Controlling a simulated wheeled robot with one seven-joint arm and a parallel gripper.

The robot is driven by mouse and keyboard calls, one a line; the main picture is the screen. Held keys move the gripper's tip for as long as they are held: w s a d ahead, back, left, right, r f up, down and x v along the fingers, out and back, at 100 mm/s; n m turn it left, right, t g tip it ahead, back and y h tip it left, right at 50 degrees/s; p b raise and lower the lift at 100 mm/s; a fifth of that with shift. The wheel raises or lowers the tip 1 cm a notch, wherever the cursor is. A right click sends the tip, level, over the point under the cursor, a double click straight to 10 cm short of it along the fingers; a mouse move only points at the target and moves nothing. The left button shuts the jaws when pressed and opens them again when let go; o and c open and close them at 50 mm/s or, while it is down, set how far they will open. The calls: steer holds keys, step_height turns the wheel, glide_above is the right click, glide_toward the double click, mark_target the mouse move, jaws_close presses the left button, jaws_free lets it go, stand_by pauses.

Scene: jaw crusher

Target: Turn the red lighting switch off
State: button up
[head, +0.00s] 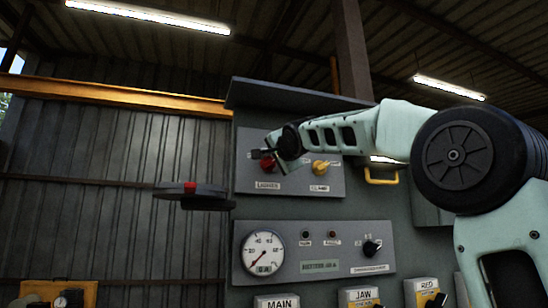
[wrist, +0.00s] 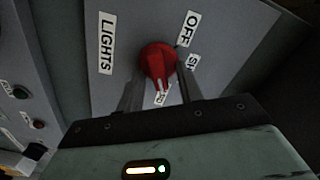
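The red lighting switch (wrist: 158,60) is a round rotary knob with a raised grip ridge, next to the labels LIGHTS and OFF in the wrist view. Its ridge runs down in the picture, toward a small label partly hidden by my gripper, and not toward OFF. My gripper (wrist: 160,83) is open, with one finger on each side of the knob. A narrow gap seems to remain on both sides; contact cannot be told. In the head view, the red switch (head: 268,165) shows on the upper panel, partly covered by my gripper (head: 276,151).
A yellow knob (head: 320,167) sits right of the red switch on the same panel (head: 253,142). A yellow handle (head: 382,180) is farther right. Below are a gauge (head: 263,252) and a small black knob (head: 371,247). A dark disc-like object (head: 190,190) shows left of the cabinet.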

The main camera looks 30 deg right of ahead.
steer(key=shift+w, duration=0.1)
jaws_close()
steer(key=shift+n, duration=0.3)
steer(key=n, duration=0.2)
steer(key=n+b, duration=0.1)
steer(key=n, duration=0.2)
steer(key=shift+a+r, duration=0.1)
steer(key=shift+a, duration=0.1)
steer(key=n, duration=0.5)
steer(key=shift+w+a+r+n, duration=0.1)
steer(key=shift+a+n, duration=0.05)
steer(key=shift+n, duration=0.25)
steer(key=n, duration=0.4)
steer(key=n+p, duration=0.1)
steer(key=n, duration=0.3)
steer(key=n+p, duration=0.1)
steer(key=n, duration=0.3)
steer(key=shift+w+a+f, duration=0.1)
steer(key=shift+a+f, duration=0.1)
steer(key=shift+a, duration=0.2)
steer(key=shift+n, duration=0.4)
